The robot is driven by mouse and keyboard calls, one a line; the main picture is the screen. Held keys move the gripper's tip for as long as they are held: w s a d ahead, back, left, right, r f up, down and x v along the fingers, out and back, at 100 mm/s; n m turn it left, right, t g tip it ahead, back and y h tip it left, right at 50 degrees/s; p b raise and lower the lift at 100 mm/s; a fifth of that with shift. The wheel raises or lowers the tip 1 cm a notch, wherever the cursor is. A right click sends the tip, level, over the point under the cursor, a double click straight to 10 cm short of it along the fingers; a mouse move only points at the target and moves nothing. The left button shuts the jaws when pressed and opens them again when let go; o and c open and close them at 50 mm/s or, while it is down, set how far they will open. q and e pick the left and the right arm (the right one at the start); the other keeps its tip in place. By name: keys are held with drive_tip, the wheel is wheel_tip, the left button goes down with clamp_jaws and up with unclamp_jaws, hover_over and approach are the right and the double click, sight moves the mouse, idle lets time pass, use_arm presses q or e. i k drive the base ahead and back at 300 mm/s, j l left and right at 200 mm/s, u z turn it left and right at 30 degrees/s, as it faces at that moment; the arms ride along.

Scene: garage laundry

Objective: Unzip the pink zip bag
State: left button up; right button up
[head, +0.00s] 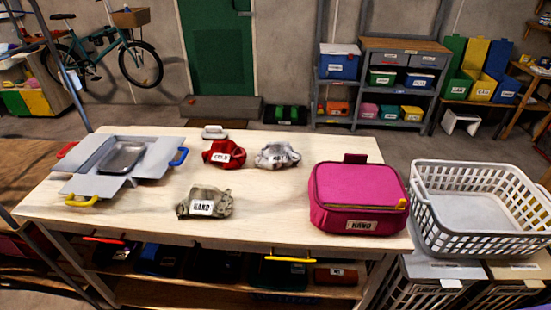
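The pink zip bag (340,184) stands on the right end of the wooden table (270,228). Its lid looks closed. A label reading "HAND" is on its front. The bag's inside is hidden. Neither of my grippers is in view.
Bundled cloths lie mid-table: red (222,152), grey-white (278,155) and olive (204,201). A grey flapped container (124,158) with coloured handles is at left. A white basket (480,238) stands close right of the table. Tabletop before the bag's left side is bare.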

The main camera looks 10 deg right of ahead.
sight(402, 202)
drive_tip(key=z, duration=1.35)
